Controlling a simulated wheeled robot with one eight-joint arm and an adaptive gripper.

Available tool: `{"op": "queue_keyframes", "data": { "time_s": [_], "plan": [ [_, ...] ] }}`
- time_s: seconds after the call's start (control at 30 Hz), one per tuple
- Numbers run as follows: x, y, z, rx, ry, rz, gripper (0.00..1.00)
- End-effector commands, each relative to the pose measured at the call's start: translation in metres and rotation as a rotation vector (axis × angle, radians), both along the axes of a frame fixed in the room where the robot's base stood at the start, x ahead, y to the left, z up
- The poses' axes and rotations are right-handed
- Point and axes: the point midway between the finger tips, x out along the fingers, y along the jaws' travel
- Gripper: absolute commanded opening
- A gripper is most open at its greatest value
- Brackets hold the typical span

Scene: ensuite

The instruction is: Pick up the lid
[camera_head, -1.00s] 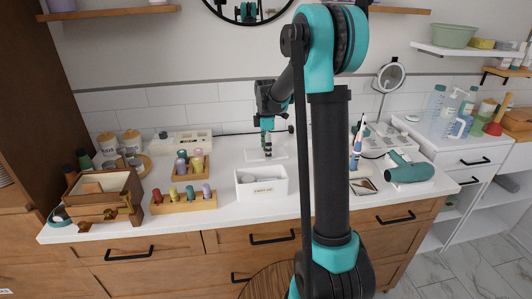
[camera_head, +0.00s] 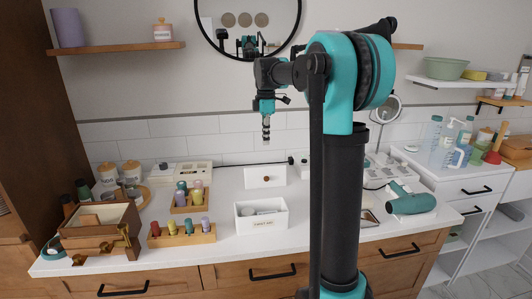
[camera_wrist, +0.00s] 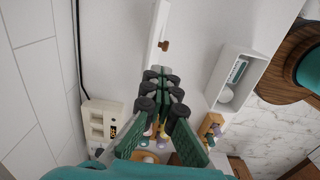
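The lid (camera_head: 258,182) is a white rectangular slab with a brown round knob. It stands on its long edge on the white counter, behind the white open box (camera_head: 262,217), with the knob side facing the front. In the wrist view the lid (camera_wrist: 154,30) shows nearly edge-on, its knob pointing toward the box (camera_wrist: 236,75). My gripper (camera_head: 266,141) hangs above the lid, fingers downward and apart from it. In the wrist view my gripper's (camera_wrist: 160,73) fingertips are together with nothing seen between them.
Left of the box are wooden racks (camera_head: 182,239) with coloured bottles and a wooden chest (camera_head: 100,228). A teal hair dryer (camera_head: 410,203) lies at right. The tiled wall is close behind the lid. Some counter is free left of the lid.

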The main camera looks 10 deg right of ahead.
Motion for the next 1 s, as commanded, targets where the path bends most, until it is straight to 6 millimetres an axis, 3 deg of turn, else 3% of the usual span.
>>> {"op": "queue_keyframes", "data": {
  "time_s": [0.2, 0.47, 1.0],
  "plan": [
    [-0.0003, 0.0000, 0.0137, 0.000, 0.000, 0.000, 0.00],
    [-0.0002, 0.0000, 0.0143, 0.000, 0.000, 0.000, 0.00],
    [-0.0001, 0.0000, 0.0140, 0.000, 0.000, 0.000, 0.65]
  ]
}}
